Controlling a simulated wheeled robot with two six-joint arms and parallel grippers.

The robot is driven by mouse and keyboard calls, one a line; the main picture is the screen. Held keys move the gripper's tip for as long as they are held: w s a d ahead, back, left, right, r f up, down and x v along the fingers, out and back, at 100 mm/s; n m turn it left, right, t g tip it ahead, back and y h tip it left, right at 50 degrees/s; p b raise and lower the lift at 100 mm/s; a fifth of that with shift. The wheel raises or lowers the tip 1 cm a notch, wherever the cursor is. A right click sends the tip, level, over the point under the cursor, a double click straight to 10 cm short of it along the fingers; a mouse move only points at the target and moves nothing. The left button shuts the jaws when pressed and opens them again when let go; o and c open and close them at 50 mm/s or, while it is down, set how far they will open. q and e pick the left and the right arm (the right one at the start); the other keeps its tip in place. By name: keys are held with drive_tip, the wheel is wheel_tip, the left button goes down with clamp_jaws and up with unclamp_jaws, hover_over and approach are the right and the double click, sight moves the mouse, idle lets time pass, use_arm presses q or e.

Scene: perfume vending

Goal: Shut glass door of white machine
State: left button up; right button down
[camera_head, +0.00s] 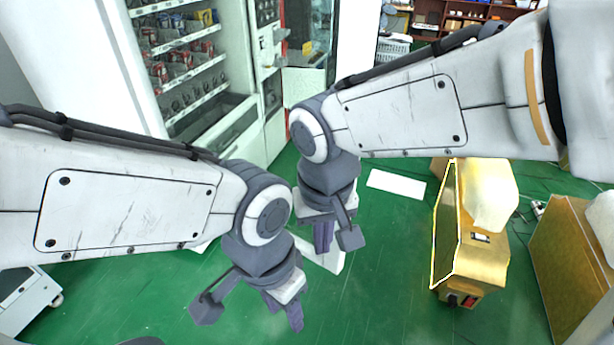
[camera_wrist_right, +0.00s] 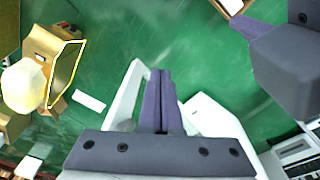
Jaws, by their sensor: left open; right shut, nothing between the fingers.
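A white vending machine (camera_head: 227,127) stands at the upper left in the head view, with stocked shelves (camera_head: 185,70) showing clearly. I cannot tell the glass door's edge or angle in front of these shelves. My left gripper (camera_head: 284,312) is open and empty, low over the green floor and apart from the machine. Part of it also shows in the right wrist view (camera_wrist_right: 247,27), at the upper right. My right gripper (camera_head: 322,237) is shut on nothing, right of the machine and above the floor. Its fingers are together in the right wrist view (camera_wrist_right: 158,102).
A gold box-shaped machine (camera_head: 482,262) with a yellow-edged panel (camera_head: 445,232) stands at the right, beside another gold-brown box (camera_head: 562,262). A white plate (camera_head: 396,184) lies on the green floor (camera_head: 385,275). Clear floor lies between my right gripper and the gold machine.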

drive_tip(key=w+a+m+t+h+b, duration=0.1)
drive_tip(key=w+a+m, duration=0.25)
drive_tip(key=w, duration=0.55)
drive_tip(key=w+a+m+t+h+b, duration=0.1)
drive_tip(key=w+a+m, duration=0.1)
drive_tip(key=w+m, duration=0.45)
drive_tip(key=w+d+f+p, duration=0.3)
drive_tip(key=w+f+p, duration=0.1)
drive_tip(key=w+f, duration=0.4)
drive_tip(key=shift+w+d+f+n+t, duration=0.3)
drive_tip(key=shift+w+f+n, duration=0.05)
drive_tip(key=shift+w+n, duration=0.1)
